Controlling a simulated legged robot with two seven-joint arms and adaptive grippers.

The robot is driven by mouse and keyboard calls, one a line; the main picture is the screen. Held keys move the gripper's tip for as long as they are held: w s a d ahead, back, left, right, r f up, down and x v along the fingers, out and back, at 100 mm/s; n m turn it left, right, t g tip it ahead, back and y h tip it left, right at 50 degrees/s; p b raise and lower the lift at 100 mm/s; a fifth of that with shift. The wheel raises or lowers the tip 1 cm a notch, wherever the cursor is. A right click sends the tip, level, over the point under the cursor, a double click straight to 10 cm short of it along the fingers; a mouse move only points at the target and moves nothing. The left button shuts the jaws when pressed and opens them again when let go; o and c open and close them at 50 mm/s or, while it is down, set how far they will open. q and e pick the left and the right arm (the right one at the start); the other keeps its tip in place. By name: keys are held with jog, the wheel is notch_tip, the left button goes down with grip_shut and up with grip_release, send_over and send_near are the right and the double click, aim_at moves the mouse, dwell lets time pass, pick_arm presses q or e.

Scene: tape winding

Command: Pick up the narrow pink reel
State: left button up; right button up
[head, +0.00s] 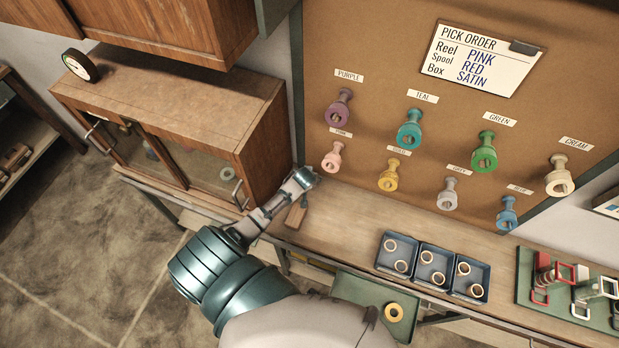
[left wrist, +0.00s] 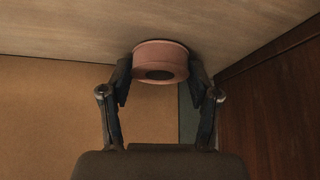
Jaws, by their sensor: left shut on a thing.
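A pink reel (left wrist: 160,62) with a dark round hole sits between the two fingers of my left gripper (left wrist: 160,80) in the left wrist view. The fingers are shut on its sides. It appears close to or on the wooden bench top; I cannot tell whether it touches. In the head view my left gripper (head: 305,178) is beside the cabinet, at the back left of the bench, and largely hides what it holds. Another pink reel-like piece (head: 332,157) hangs on the board under a pink label, right of the gripper. My right gripper is not in view.
A wooden cabinet (head: 190,120) stands close left of my gripper. The board (head: 400,50) behind holds several coloured spools and a pick order card (head: 482,58). Blue trays (head: 400,270) with rings and a green rack (head: 570,298) stand on the bench to the right.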

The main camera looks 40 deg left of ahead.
pick_arm(q)
notch_tip(320, 180, up, 6)
jog(key=shift+w+d+r, duration=0.1)
jog(key=s+d, duration=0.3)
jog(key=d, duration=0.2)
jog(key=s+d+b, duration=0.1)
jog(key=s+d, duration=0.3)
jog(key=d, duration=0.2)
jog(key=s+d+b, duration=0.1)
jog(key=s+d, duration=0.2)
jog(key=d, duration=0.2)
jog(key=shift+s+d+r, duration=0.15)
jog(key=shift+s, duration=0.15)
jog(key=shift+s+d, duration=0.1)
jog(key=shift+r, duration=0.1)
